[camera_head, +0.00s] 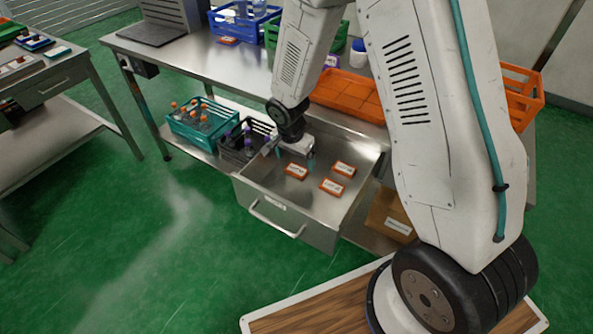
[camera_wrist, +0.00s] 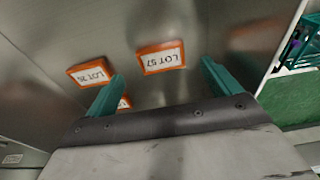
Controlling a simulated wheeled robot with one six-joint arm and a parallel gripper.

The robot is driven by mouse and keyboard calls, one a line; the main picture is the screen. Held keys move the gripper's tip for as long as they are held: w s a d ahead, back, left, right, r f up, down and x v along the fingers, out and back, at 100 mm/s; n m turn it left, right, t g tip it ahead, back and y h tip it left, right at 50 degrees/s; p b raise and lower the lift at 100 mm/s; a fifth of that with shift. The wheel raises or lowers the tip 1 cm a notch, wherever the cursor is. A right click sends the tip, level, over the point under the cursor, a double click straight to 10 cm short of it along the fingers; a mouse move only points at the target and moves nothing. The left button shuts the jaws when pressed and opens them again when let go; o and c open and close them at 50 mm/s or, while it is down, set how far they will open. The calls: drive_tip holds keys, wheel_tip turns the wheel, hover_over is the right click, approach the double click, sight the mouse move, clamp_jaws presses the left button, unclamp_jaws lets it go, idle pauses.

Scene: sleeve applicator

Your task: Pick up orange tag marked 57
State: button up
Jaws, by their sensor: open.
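The orange-edged tag marked LOT 57 (camera_wrist: 161,57) lies flat in the open metal drawer, its label upside down in the wrist view. It appears to be the leftmost of three tags (camera_head: 296,171) in the head view, where its print is too small to read. My gripper (camera_head: 295,157) is open and empty above the drawer. In the wrist view its teal fingers (camera_wrist: 163,72) stand apart, with the LOT 57 tag showing between and beyond their tips. The gap in height cannot be told.
A second orange tag (camera_wrist: 90,72) lies left of it in the wrist view; a third (camera_wrist: 124,102) is mostly hidden by a finger. The drawer walls (camera_head: 292,226) surround them. A teal crate (camera_head: 204,124) and a dark crate (camera_head: 240,148) with bottles stand left of the drawer.

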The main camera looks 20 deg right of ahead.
sight(296, 169)
drive_tip(key=f, duration=0.4)
drive_tip(key=shift+w+d+f, duration=0.15)
drive_tip(key=shift+w+d, duration=0.15)
drive_tip(key=shift+w, duration=0.05)
drive_tip(key=c, duration=1.1)
drive_tip(key=shift+o, duration=0.2)
